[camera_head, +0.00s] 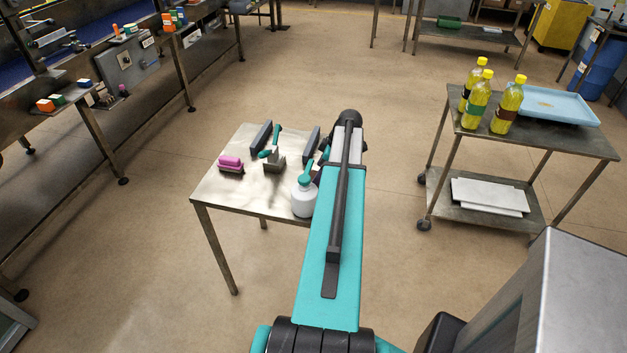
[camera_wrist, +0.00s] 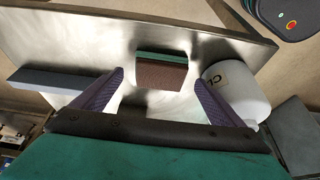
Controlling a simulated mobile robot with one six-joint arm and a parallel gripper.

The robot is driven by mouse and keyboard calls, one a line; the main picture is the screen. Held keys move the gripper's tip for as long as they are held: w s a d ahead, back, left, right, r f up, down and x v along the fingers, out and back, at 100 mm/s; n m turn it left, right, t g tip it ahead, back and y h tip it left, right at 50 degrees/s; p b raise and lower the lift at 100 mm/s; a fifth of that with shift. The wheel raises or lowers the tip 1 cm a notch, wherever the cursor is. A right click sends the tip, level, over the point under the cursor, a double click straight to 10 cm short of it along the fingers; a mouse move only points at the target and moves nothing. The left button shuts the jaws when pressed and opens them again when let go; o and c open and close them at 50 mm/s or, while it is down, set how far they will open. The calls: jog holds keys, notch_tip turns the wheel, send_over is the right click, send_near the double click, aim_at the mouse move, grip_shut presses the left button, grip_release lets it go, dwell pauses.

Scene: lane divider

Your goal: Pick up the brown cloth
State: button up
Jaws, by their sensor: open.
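In the wrist view, a brown cloth (camera_wrist: 161,76) shows as a flat-faced folded block with a green strip along its far edge. It rests on the metal table (camera_wrist: 60,30), ahead of my gripper. My gripper (camera_wrist: 159,80) is open, with one purple-grey finger on each side of the cloth in the picture. Nothing is held, and I cannot tell how far above the table the fingertips are. I cannot make out the cloth there.
A white bottle (camera_wrist: 238,92) stands close to the right finger; it has a teal top in the head view (camera_head: 304,199). Dark grey dividers (camera_head: 261,137) (camera_head: 311,143), a teal-handled tool (camera_head: 273,160) and a pink brush (camera_head: 231,162) share the table. A cart (camera_head: 470,150) stands at right.

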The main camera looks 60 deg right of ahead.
jog(key=shift+x, duration=1.05)
jog(key=c, duration=1.1)
jog(key=shift+r, duration=0.15)
jog(key=shift+c, duration=0.2)
jog(key=shift+r+b, duration=0.55)
jog(key=shift+r, duration=0.55)
jog(key=s+a+r+b, duration=0.2)
jog(key=s+b, duration=0.2)
jog(key=s, duration=1.2)
jog(key=shift+r+b, duration=0.25)
jog(key=shift+b, duration=0.1)
jog(key=shift+a, duration=0.15)
